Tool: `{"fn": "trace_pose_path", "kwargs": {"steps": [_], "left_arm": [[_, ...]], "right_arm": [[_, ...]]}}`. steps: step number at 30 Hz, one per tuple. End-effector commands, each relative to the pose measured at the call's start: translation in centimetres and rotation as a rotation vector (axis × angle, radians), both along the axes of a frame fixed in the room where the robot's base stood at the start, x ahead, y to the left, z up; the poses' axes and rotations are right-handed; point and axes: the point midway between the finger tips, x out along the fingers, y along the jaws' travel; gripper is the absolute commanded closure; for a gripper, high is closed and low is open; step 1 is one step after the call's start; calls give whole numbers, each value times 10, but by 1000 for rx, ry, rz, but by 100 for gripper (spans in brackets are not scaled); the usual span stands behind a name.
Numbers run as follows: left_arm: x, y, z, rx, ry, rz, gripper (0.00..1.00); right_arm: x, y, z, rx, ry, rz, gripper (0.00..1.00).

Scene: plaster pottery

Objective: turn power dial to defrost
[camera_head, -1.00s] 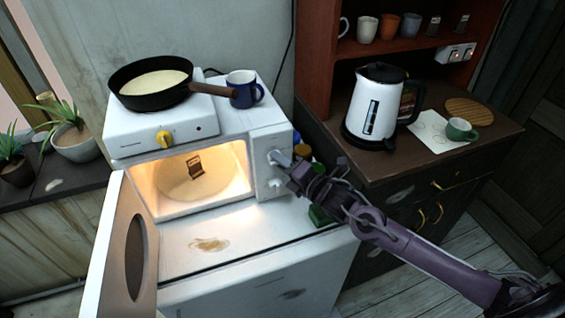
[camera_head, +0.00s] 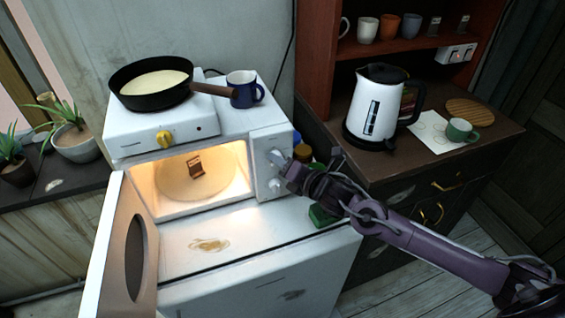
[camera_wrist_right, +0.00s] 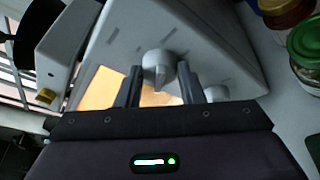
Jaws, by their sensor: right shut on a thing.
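The white microwave (camera_head: 262,144) stands with its door (camera_head: 128,250) swung open and its inside lit. Its front panel carries two pale dials, one above the other. My right gripper (camera_head: 286,168) reaches in from the right to the upper dial (camera_head: 274,156). In the right wrist view the fingers (camera_wrist_right: 159,86) sit on either side of this grey dial (camera_wrist_right: 158,64), shut on it. The lower dial (camera_head: 274,185) shows just below the gripper. Dial markings are too small to read. My left gripper is not in view.
A hotplate (camera_head: 125,143) with a frying pan (camera_head: 150,101) and a blue mug (camera_head: 241,96) stand on the microwave. Jars (camera_wrist_right: 303,45) stand close beside the panel. A kettle (camera_head: 372,115) and green cup (camera_head: 459,129) are on the right counter.

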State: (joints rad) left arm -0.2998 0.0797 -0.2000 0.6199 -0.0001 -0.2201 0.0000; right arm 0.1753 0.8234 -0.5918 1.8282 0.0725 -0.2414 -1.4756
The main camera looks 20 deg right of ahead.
Motion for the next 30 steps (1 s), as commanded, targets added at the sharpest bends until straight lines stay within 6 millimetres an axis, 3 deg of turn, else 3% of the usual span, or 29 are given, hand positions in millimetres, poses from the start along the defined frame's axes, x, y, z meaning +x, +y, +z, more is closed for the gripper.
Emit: {"fn": "trace_pose_path", "kwargs": {"steps": [3,4,9,20,30], "left_arm": [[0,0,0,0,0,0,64],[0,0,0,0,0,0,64],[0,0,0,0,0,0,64],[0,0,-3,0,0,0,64],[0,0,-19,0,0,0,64]], "right_arm": [[-1,1,-2,-1,3,2,88],[-1,1,-1,-1,3,2,64],[0,0,-1,1,2,1,44],[-6,-2,-1,0,1,1,44],[-54,-21,7,-4,4,2,44]]}}
